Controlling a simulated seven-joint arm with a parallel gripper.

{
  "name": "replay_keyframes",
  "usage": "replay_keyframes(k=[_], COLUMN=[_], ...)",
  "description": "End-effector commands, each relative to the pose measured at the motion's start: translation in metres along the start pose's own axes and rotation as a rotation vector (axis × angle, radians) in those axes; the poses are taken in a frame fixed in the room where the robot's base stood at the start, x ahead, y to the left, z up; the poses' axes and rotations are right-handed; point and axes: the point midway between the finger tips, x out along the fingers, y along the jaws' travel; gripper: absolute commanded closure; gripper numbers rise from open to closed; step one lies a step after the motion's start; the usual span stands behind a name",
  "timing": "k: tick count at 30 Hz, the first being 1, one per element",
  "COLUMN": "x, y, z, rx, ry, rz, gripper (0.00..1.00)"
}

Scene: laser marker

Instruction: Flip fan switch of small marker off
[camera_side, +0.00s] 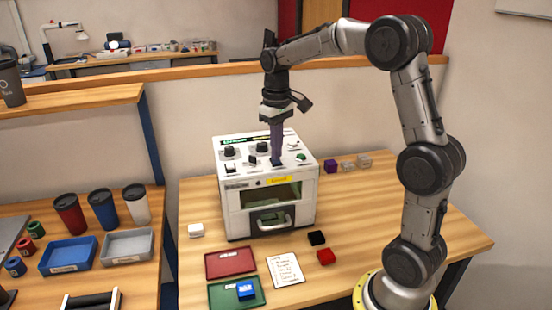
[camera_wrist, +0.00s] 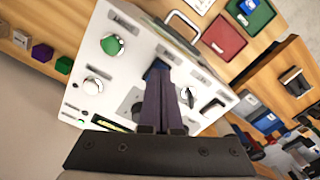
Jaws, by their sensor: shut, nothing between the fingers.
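The small marker (camera_side: 268,184) is a white box-shaped machine on the wooden table, with switches, knobs and a green button (camera_side: 301,156) on its top panel. My gripper (camera_side: 277,162) is shut and empty, pointing down with its fingertips at the front middle of that panel. In the wrist view the shut fingers (camera_wrist: 157,70) reach a dark blue switch at their tips and hide most of it. I cannot tell whether they touch it. The switch labels are too small to read, so I cannot tell which is the fan switch or its position.
A black rocker switch (camera_side: 230,168) sits at the panel's left. A red tray (camera_side: 222,264), a green tray (camera_side: 220,296) and a paper sheet (camera_side: 285,270) lie in front.

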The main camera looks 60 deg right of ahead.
Motion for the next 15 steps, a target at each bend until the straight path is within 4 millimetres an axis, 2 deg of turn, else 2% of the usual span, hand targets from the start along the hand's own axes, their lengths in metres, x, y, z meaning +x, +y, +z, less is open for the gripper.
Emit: replay_keyframes(k=[15], x=[-0.038], y=[0.0], z=[0.0], rx=[0.0], ry=[0.002], rz=[0.0], gripper=[1.0])
